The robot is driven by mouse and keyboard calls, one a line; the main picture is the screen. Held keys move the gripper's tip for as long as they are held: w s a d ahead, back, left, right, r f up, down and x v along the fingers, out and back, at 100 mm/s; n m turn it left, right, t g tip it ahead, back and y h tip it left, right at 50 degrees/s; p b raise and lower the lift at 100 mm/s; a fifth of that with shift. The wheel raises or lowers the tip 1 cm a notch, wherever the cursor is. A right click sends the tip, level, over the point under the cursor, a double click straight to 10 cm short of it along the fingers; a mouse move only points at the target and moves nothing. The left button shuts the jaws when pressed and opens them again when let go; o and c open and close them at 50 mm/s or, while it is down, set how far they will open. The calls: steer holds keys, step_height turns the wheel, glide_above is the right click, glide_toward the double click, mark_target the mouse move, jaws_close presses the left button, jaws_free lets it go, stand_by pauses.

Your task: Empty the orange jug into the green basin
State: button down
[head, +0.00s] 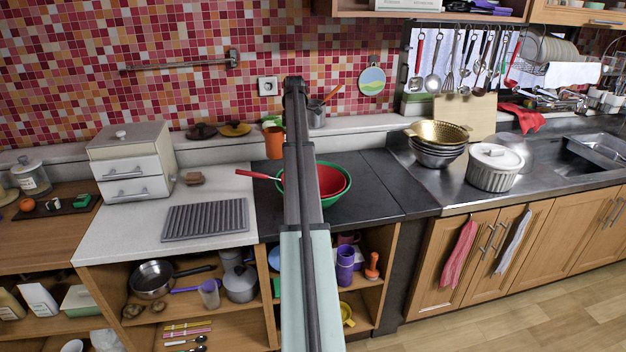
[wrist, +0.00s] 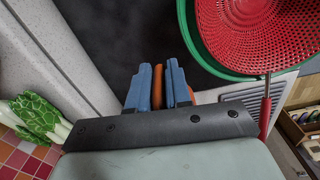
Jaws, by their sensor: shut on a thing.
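The orange jug (head: 274,143) shows upright at the back of the dark counter in the head view, just left of my arm, which hides part of it. In the wrist view, my gripper (wrist: 159,68) is shut on the orange jug (wrist: 158,80); only narrow orange parts show between and beside the blue fingers. The head view hides my gripper behind the arm. The green basin (head: 346,192) stands nearer on the counter, partly behind my arm. Its green rim also shows at the upper right of the wrist view (wrist: 189,38). The basin's inside is mostly covered.
A red strainer (head: 334,179) lies in the basin, its handle (head: 257,175) pointing left. A grey ribbed mat (head: 205,219) lies left of the basin. Metal bowls (head: 437,155) and a lidded white pot (head: 494,168) stand to the right. Leafy greens (wrist: 40,115) show in the wrist view.

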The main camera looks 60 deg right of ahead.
steer(key=s+d, duration=0.7)
steer(key=s, duration=0.3)
steer(key=s+n, duration=0.1)
steer(key=s, duration=1.5)
steer(key=shift+w+a+r+g+h, duration=2.2)
steer(key=shift+a+g+h, duration=0.65)
steer(key=shift+a+h, duration=0.6)
steer(key=shift+w+a+r+g+h, duration=1.9)
steer(key=shift+w+a+g+h, duration=0.85)
steer(key=shift+h, duration=1)
steer(key=s+d+f+t+y, duration=0.8)
steer(key=s+d+t+y, duration=0.2)
steer(key=y, duration=0.4)
steer(key=shift+d+t, duration=0.7)
steer(key=shift+d, duration=0.1)
